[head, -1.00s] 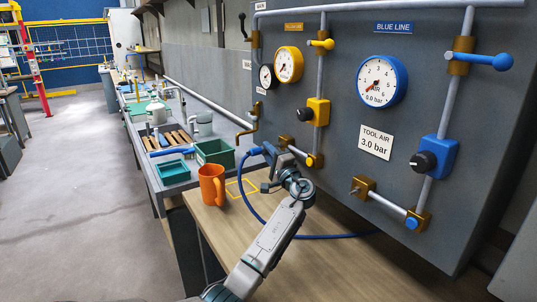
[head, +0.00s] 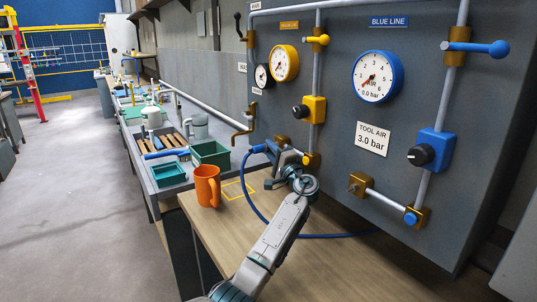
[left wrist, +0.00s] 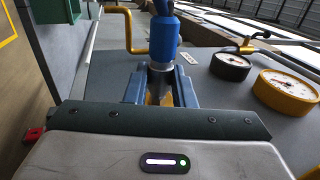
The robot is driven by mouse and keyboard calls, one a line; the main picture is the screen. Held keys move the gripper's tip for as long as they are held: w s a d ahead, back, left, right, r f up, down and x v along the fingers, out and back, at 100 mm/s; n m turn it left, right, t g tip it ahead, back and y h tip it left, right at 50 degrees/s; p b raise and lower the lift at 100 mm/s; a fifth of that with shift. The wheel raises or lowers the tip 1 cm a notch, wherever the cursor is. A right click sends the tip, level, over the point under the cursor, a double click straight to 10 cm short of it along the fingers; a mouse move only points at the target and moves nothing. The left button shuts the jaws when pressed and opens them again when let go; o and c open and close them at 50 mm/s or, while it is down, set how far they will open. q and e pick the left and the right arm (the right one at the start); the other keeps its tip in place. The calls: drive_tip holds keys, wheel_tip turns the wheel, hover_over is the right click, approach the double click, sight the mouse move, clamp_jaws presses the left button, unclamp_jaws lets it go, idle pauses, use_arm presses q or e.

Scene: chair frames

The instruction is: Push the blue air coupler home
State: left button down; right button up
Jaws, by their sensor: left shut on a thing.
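The blue line's brass outlet (head: 359,185), with a short metal stub, is farther right and apart from the coupler. Whether the coupler touches any fitting is hidden. My right gripper is not in view.
The grey panel (head: 330,120) carries gauges, pipes and valves. An orange mug (head: 207,186) stands on the wooden bench (head: 310,255) near a yellow outlined square (head: 238,189). Green bins (head: 211,155) stand behind it. The bench front is mostly clear.

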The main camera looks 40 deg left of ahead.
use_arm(q)
drive_tip(key=shift+w, duration=0.25)
drive_tip(key=shift+r, duration=0.15)
drive_tip(key=c, duration=1.1)
unclamp_jaws()
drive_tip(key=shift+d, duration=0.1)
drive_tip(key=shift+c, duration=0.2)
